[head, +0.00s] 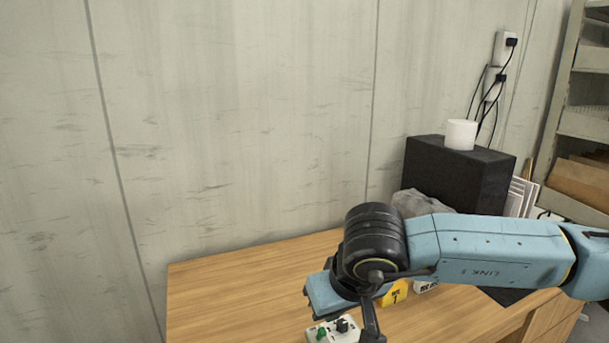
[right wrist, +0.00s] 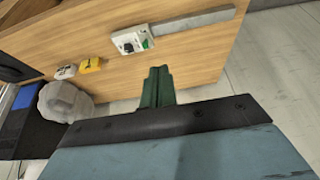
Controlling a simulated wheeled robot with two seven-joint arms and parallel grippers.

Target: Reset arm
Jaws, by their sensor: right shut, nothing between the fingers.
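My right arm (head: 490,250) reaches in from the right over the wooden table (head: 240,285) in the head view. Its dark wrist joint hangs above the table, and the gripper end is mostly hidden or cut off by the bottom edge. In the right wrist view my right gripper (right wrist: 158,80) shows as green fingers held together, with nothing between them. The fingers are apart from the white block with green and black parts (right wrist: 132,40), which also shows in the head view (head: 322,334). My left gripper is not in view.
A yellow block (head: 398,294) and a small white block (head: 425,287) sit behind the wrist. A grey lump (head: 420,203) and a black box (head: 458,173) with a white cylinder (head: 461,134) stand at the back. Shelves (head: 585,120) stand right. The table's left part is clear.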

